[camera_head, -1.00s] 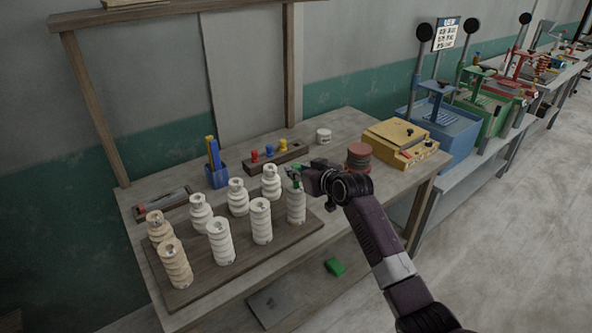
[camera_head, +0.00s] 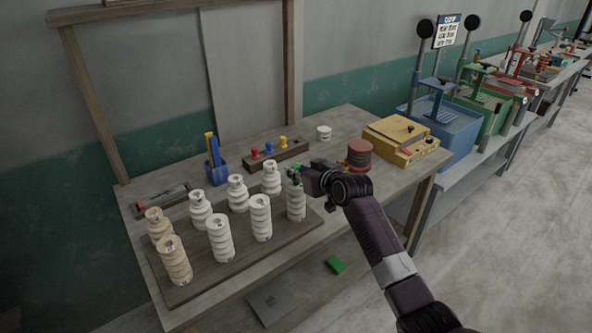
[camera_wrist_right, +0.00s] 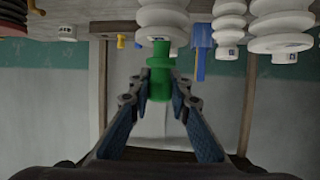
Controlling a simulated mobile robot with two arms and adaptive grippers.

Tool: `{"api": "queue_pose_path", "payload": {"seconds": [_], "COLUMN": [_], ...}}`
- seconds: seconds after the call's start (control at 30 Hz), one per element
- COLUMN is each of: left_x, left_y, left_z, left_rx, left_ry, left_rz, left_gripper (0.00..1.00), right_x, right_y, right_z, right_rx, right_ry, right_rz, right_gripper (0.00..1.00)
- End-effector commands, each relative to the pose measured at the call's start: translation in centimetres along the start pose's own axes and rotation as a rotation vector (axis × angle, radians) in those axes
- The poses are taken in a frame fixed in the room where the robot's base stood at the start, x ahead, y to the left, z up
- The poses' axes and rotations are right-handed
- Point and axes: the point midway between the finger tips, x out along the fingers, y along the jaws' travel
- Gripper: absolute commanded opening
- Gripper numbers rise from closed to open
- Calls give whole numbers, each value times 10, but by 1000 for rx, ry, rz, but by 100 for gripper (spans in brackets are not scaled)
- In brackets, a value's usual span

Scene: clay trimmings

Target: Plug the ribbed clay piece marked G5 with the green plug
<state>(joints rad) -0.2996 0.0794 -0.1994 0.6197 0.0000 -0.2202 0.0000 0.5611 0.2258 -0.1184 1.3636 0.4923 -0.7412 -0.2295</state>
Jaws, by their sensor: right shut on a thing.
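My right gripper (camera_head: 299,171) is shut on the green plug (camera_wrist_right: 160,76). It holds the plug at the top end of a white ribbed clay piece (camera_head: 296,203), at the right end of the board. In the right wrist view, which looks upside down, the plug lines up with that clay piece (camera_wrist_right: 160,18) and meets its end. How far the plug sits inside the hole is hidden. The mark on this piece is too small to read in the head view. My left gripper is not in view.
Several other ribbed clay pieces (camera_head: 260,218) stand close by on the dark board (camera_head: 200,283). Behind are a plug rack (camera_head: 290,154) with red, blue and yellow plugs and a blue holder (camera_head: 217,174). A red-topped stack (camera_head: 360,154) and yellow box (camera_head: 400,136) stand right.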

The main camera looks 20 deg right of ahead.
Motion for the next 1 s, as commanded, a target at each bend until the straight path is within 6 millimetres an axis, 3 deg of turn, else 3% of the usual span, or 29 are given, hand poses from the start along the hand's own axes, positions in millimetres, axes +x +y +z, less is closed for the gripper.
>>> {"api": "queue_pose_path", "payload": {"seconds": [1.0], "left_x": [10], "left_y": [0], "left_z": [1], "left_rx": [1], "left_ry": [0], "left_rz": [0], "left_gripper": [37], "right_x": [6], "right_y": [0], "right_z": [15], "right_rx": [0], "right_ry": [0], "right_rz": [0], "right_gripper": [0]}}
